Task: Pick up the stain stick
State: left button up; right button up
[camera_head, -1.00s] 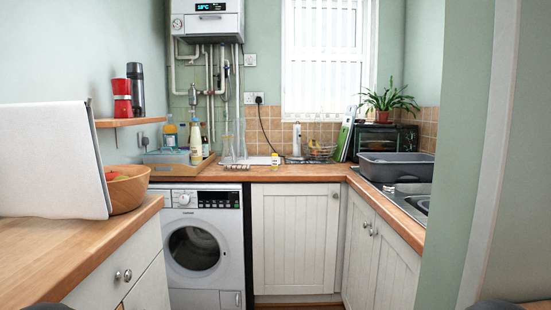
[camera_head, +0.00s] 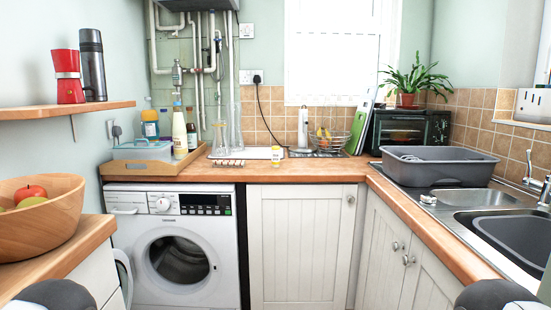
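A small upright stick-like container (camera_head: 276,157), white with a yellow label, stands on the back wooden counter in front of a white board; it looks like the stain stick, but its label is too small to read. Nothing touches it. Dark rounded parts of my two arms show at the bottom left and bottom right corners. Neither gripper is in view.
The washing machine (camera_head: 173,250) and white cupboards lie under the counter (camera_head: 290,171). A wooden tray (camera_head: 150,168) with bottles is on the left, glass vases (camera_head: 227,135) and a fruit basket (camera_head: 325,140) nearby. A grey basin (camera_head: 436,168) is on the right. The counter front is clear.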

aim_at(276, 150)
jog(key=i+l+u, duration=0.1)
jog(key=i, duration=0.3)
jog(key=i+l+u, duration=0.1)
jog(key=i, duration=0.3)
jog(key=i+l+u, duration=0.1)
jog(key=i, duration=0.25)
jog(key=l, duration=0.1)
